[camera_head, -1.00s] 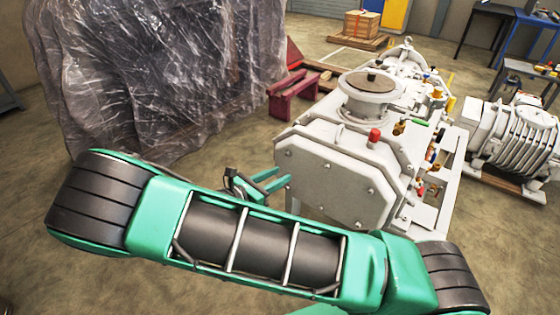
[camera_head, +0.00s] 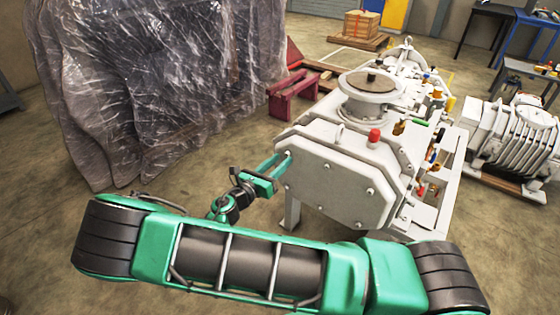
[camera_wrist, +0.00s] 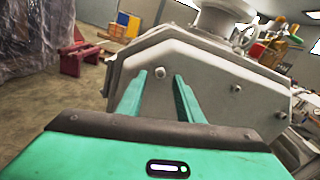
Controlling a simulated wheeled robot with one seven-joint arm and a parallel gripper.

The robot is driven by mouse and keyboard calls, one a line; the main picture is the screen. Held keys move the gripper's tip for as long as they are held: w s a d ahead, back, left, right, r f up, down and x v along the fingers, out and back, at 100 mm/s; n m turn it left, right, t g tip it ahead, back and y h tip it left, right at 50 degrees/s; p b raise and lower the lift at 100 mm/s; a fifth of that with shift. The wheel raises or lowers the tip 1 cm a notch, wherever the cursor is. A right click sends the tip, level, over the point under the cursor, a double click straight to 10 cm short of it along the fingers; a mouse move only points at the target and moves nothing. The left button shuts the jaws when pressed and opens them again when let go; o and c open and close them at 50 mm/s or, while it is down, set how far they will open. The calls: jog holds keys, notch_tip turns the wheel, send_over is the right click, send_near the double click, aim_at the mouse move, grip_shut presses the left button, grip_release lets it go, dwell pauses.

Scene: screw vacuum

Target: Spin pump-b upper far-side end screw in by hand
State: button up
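The pump's pale grey end plate (camera_head: 335,185) faces me and carries several screw heads along its edge. One upper screw (camera_wrist: 160,72) shows in the wrist view between my two green fingertips. My gripper (camera_head: 281,160) is at the upper left corner of the plate in the head view; it also shows in the wrist view (camera_wrist: 160,76). The fingers are apart, with the screw head in the gap. I cannot tell whether the tips touch the plate. Other screws sit to the right, at the upper edge (camera_wrist: 237,88) and the right corner (camera_wrist: 280,115).
A large plastic-wrapped bulk (camera_head: 165,80) stands left of the pump. A dark red stand (camera_head: 293,98) is behind the gripper. A second ribbed grey machine (camera_head: 518,150) stands at the right. Open floor lies left of the plate.

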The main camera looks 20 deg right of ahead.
jog(key=shift+x, duration=0.85)
grip_shut()
jog(key=shift+a, duration=0.3)
jog(key=shift+d, duration=0.2)
